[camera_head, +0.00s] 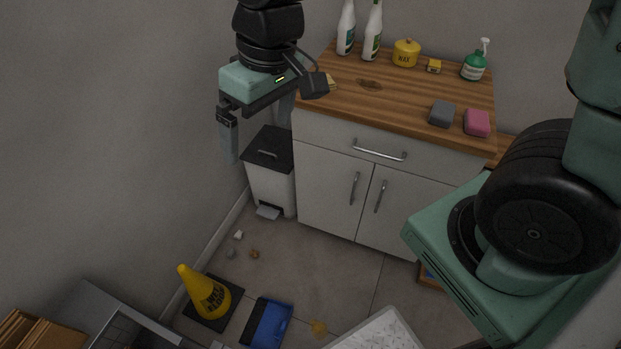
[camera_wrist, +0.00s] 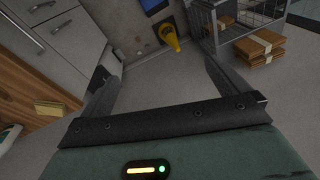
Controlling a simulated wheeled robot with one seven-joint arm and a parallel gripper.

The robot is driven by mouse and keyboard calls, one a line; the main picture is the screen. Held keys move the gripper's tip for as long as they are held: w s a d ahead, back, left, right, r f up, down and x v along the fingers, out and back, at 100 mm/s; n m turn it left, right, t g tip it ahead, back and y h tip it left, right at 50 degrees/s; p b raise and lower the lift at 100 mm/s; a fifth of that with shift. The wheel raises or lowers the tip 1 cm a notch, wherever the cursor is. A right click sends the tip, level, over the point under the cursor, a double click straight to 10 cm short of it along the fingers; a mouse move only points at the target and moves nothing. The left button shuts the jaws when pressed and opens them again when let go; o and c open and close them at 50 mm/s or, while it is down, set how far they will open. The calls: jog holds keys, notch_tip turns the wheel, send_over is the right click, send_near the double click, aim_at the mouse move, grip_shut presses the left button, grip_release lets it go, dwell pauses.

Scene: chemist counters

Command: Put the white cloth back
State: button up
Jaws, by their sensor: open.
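I cannot pick out the white cloth for certain in either view. A pale, textured flat thing (camera_head: 375,333) is cut off by the bottom edge of the head view; I cannot tell if it is cloth. My gripper (camera_head: 258,142) hangs at the left end of the wooden counter (camera_head: 415,100), above and in front of the grey bin. It is open, and nothing shows between its fingers (camera_wrist: 155,72) in the wrist view.
The counter holds two white bottles (camera_head: 345,30), a yellow pot (camera_head: 406,53), a green pump bottle (camera_head: 475,64), grey and pink sponges (camera_head: 477,123) and a brown smear (camera_head: 370,84). Below are a lidded bin (camera_head: 270,182), yellow cone (camera_head: 205,297), blue dustpan (camera_head: 267,323) and floor crumbs.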

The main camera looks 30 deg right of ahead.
jog(key=s+d+n+h, duration=0.1)
jog(key=s+n, duration=0.1)
jog(key=s, duration=1.1)
jog(key=shift+g+h, duration=0.3)
